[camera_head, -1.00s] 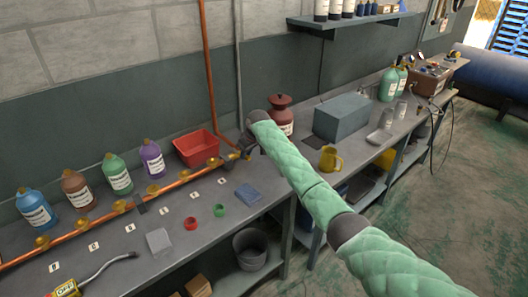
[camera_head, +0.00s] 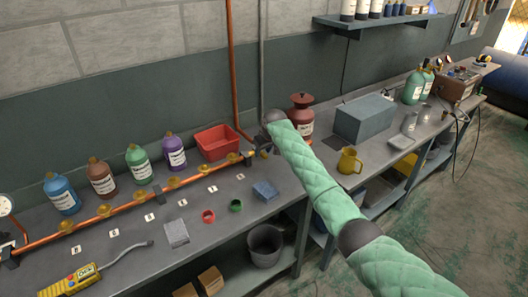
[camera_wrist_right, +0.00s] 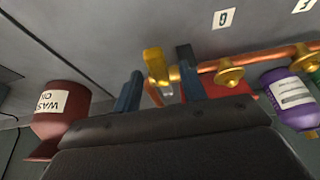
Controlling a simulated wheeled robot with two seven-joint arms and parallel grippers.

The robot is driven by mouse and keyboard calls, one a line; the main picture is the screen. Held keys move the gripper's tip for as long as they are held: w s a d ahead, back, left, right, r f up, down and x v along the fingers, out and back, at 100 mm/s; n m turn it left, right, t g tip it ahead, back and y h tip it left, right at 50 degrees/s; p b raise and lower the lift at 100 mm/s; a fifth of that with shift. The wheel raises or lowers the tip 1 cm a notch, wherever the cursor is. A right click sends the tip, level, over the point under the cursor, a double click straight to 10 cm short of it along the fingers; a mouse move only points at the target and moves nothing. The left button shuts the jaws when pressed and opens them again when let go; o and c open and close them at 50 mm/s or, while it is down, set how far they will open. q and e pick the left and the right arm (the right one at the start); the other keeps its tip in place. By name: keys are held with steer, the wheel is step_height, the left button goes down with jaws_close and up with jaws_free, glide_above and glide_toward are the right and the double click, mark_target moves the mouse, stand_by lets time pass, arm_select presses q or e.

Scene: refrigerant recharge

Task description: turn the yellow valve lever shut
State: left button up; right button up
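The yellow valve lever (camera_wrist_right: 155,67) is at the end of the copper pipe (camera_wrist_right: 211,67) in the right wrist view. It stands between the two dark fingers of my right gripper (camera_wrist_right: 160,64), which are apart. I cannot tell whether either finger touches the lever. In the head view my right gripper (camera_head: 263,148) is small and partly hidden by its own arm, at the right end of the copper pipe (camera_head: 121,205). The lever is hard to make out there. My left gripper is not in view.
Along the pipe sit several brass valves (camera_head: 174,182). Behind it stand several bottles (camera_head: 139,163) and a red bin (camera_head: 215,142). A dark red waste oil can (camera_head: 301,116) stands just right of the gripper. A yellow gas detector (camera_head: 72,280) lies at the front left.

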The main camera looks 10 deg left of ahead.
steer(key=shift+d, duration=0.1)
steer(key=shift+b+v, duration=0.6)
steer(key=shift+v, duration=0.25)
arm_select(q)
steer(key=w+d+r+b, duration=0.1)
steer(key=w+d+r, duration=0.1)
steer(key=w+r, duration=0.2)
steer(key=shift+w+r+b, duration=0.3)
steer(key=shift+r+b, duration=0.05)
arm_select(e)
steer(key=shift+v, duration=2.95)
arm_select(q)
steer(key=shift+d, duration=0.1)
arm_select(e)
steer(key=shift+f, duration=0.1)
